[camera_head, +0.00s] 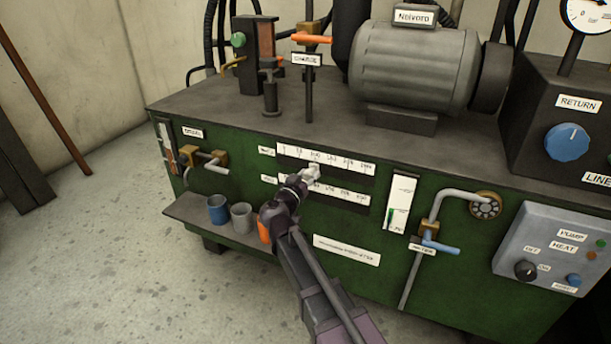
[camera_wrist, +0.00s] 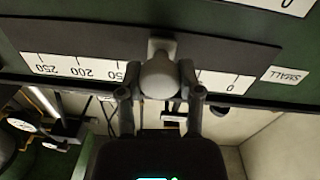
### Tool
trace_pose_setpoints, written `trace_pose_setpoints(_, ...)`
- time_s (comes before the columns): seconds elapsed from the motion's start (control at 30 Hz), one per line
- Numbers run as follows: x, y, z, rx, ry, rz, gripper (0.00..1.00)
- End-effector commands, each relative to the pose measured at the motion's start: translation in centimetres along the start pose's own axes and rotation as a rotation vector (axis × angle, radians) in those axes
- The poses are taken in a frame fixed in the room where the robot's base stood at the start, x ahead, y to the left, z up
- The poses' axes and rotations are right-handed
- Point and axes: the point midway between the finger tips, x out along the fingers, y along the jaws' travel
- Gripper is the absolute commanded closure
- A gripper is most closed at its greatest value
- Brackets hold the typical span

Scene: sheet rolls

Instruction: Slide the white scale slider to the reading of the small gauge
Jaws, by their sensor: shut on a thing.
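The white scale slider (camera_head: 313,172) sits in the dark slot under the upper scale strip (camera_head: 345,164) on the green front panel. In the wrist view, which is upside down, its pale round knob (camera_wrist: 160,75) is between my gripper's fingers (camera_wrist: 160,98), and my gripper (camera_head: 300,183) is shut on it. The strip marked SMALL (camera_wrist: 75,68) shows 0 on one side of the knob and 200 and 250 on the other; the marks behind the knob are hidden. A dial gauge (camera_head: 588,12) is cut off at the top right; I cannot tell which gauge is the small one.
A second scale strip (camera_head: 350,197) lies just below, partly behind my gripper. Blue and grey cups (camera_head: 217,209) stand on a low shelf at left. A pipe with a blue handle (camera_head: 440,247) juts out at right.

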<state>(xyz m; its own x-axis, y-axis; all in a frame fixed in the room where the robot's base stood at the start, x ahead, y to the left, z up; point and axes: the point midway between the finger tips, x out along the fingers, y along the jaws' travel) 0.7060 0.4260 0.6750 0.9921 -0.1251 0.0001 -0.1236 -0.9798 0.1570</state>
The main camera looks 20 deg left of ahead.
Motion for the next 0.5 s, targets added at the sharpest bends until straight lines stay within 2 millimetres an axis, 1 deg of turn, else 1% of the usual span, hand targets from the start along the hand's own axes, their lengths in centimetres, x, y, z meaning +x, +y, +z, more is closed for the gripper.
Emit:
trace_pose_setpoints(0.17, 0.10, -0.03, -0.03, -0.001, 0.001, 0.000, 1.00)
trace_pose_setpoints(0.2, 0.10, -0.03, -0.03, -0.001, 0.001, 0.000, 0.42)
trace_pose_setpoints(0.27, 0.10, -0.03, -0.03, -0.001, 0.001, 0.000, 0.24)
trace_pose_setpoints(0.3, 0.09, -0.02, -0.03, -0.001, 0.001, 0.000, 0.18)
trace_pose_setpoints(0.5, 0.05, -0.02, -0.02, 0.000, 0.001, 0.000, 0.18)
